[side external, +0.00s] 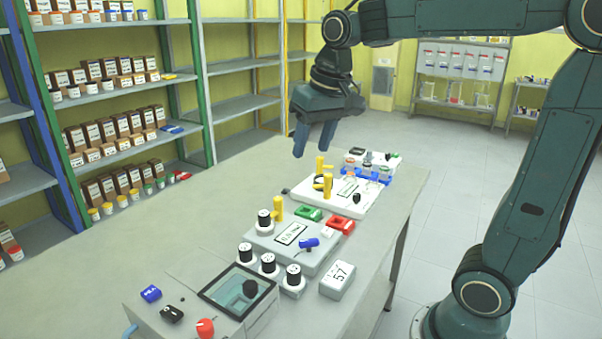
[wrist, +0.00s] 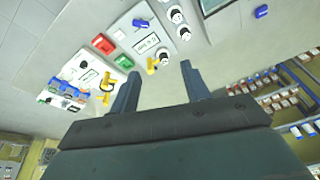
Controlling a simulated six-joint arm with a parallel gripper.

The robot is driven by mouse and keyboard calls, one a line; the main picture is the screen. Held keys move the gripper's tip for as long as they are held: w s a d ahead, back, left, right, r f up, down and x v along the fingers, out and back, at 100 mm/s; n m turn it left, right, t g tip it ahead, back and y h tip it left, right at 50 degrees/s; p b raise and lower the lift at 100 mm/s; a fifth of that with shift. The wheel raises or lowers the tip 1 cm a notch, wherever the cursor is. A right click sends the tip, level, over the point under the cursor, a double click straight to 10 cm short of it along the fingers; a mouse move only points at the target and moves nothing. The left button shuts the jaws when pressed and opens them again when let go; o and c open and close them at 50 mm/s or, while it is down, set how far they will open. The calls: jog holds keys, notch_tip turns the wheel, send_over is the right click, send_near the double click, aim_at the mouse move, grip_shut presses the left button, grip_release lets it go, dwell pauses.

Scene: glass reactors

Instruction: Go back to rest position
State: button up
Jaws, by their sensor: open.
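My gripper (side external: 314,138) is at the end of the dark teal arm, above the far part of the grey table (side external: 215,225). Its two fingers point down and stand apart with nothing between them. In the wrist view the gripper (wrist: 160,85) also shows open and empty. The fingertips appear above the table equipment; I see no contact with it.
A white box labelled 57 (side external: 338,280) sits near the edge. Stocked shelves (side external: 110,90) line the left.

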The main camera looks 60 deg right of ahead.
jog(key=s+a+f+n+t, duration=0.1)
jog(key=s+a+f+n, duration=0.1)
jog(key=s, duration=0.5)
jog(key=s+a+f+n+t, duration=0.1)
jog(key=s+a+f+n, duration=0.1)
jog(key=s, duration=0.6)
jog(key=shift+s+a+f, duration=0.3)
jog(key=shift+a+f, duration=0.05)
jog(key=shift+f, duration=0.45)
jog(key=shift+c, duration=0.8)
jog(key=shift+w, duration=0.15)
